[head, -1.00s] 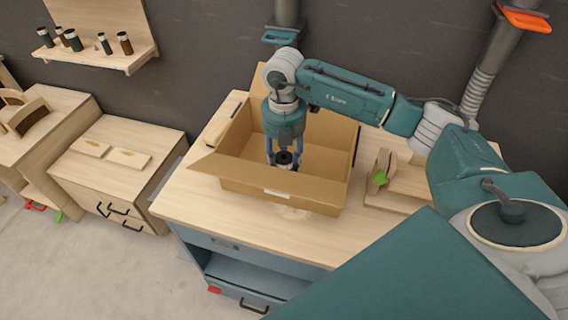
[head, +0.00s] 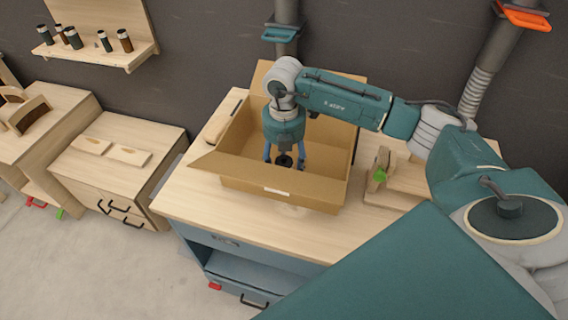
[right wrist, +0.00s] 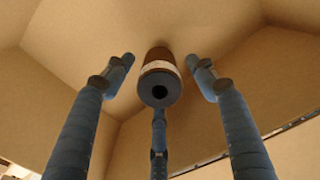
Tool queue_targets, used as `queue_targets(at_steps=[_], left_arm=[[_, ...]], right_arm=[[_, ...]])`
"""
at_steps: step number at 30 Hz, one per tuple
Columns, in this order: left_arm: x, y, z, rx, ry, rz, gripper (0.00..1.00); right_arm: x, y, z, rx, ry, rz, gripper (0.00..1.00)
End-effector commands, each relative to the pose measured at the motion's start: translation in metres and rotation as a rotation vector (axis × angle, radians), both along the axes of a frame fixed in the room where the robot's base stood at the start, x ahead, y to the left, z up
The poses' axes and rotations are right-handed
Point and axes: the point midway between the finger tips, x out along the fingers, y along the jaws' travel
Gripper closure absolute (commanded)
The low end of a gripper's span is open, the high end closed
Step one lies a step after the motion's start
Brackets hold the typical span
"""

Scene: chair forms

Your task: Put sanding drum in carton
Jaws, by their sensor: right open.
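The carton (head: 262,185) stands open on the wooden top of the workbench, flaps folded out. My right gripper (head: 284,166) reaches down inside it, fingers pointing at the carton floor. The sanding drum (right wrist: 160,80), a short brown and dark cylinder with a pale band and a hole in its end, is between the spread blue fingers in the right wrist view. Gaps show between the drum and the two side fingers. In the head view only the dark top of the drum (head: 284,160) shows. Whether it touches the carton floor is hidden. My left gripper is not in view.
Left are a low drawer cabinet (head: 115,165) with wooden blocks and a wall shelf (head: 98,52) with several dark cylinders. The bench's front strip is clear.

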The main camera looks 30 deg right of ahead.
Motion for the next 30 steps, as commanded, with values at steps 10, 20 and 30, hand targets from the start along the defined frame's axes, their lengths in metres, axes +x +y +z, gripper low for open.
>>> queue_targets(at_steps=[10, 20, 30], left_arm=[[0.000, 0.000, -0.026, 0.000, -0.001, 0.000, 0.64], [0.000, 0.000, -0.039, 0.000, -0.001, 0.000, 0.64], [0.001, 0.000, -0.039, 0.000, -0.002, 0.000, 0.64]], right_arm=[[0.002, 0.000, 0.061, 0.001, -0.008, 0.001, 0.43], [0.001, 0.000, 0.113, 0.001, -0.004, 0.000, 0.43], [0.001, 0.000, 0.120, 0.001, -0.002, 0.000, 0.43]])
